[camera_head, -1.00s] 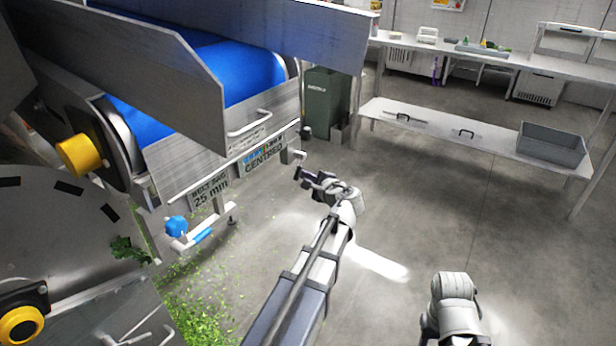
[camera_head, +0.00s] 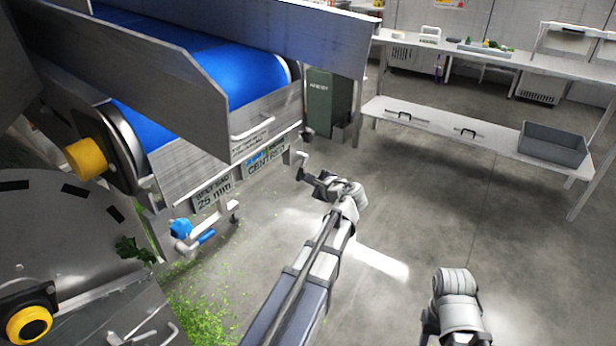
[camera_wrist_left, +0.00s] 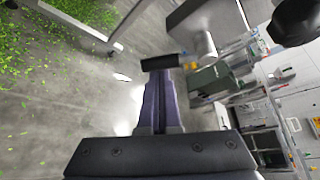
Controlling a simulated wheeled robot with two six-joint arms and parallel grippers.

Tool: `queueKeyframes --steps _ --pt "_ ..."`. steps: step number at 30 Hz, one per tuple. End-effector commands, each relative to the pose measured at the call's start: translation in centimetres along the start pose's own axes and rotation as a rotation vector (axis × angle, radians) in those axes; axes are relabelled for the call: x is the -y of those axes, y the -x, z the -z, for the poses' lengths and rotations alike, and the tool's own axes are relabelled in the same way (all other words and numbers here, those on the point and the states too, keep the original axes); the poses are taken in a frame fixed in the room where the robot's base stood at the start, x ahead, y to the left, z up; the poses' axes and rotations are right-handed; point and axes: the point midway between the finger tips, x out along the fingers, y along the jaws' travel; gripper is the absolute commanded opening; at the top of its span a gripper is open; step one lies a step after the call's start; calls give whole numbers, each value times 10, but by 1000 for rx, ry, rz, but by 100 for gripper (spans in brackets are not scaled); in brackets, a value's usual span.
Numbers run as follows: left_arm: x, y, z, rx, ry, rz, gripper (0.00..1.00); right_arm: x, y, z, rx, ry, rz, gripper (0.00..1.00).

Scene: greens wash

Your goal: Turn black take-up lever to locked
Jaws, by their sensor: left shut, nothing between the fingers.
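A small crank-like lever (camera_head: 301,168) hangs at the right end of the conveyor frame in the head view; I cannot tell its setting. A black rounded knob (camera_wrist_left: 298,20), cut off by the top right corner of the left wrist view, may be its grip. My left gripper (camera_head: 312,181) is just right of and below the lever in the head view. Its fingers also show in the left wrist view (camera_wrist_left: 160,65), shut and empty. I cannot tell whether they touch the lever. My right arm shows at the lower right; its fingers are not visible.
The conveyor with a blue belt (camera_head: 240,75) and signs reading "25 mm" (camera_head: 213,197) and "CENTRED" (camera_head: 266,161) stands at left. A blue valve handle (camera_head: 181,228) is below. A green bin (camera_head: 328,98) stands behind. Floor to the right is clear; a grey crate (camera_head: 553,145) sits on the shelf.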

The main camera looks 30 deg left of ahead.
Motion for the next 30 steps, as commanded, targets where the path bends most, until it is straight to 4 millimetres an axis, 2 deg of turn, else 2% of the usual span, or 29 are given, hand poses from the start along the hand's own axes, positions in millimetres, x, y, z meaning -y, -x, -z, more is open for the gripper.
queueKeyframes --steps 8,18,30 --pt "3 5 -10 2 -123 -72 0 -2 20 -1 0 -1 3 50" --pt "6 13 -24 2 -387 -229 0 -4 51 -3 0 -2 9 50" --pt "10 20 -35 3 -651 -384 0 -6 72 -4 1 -2 10 50"
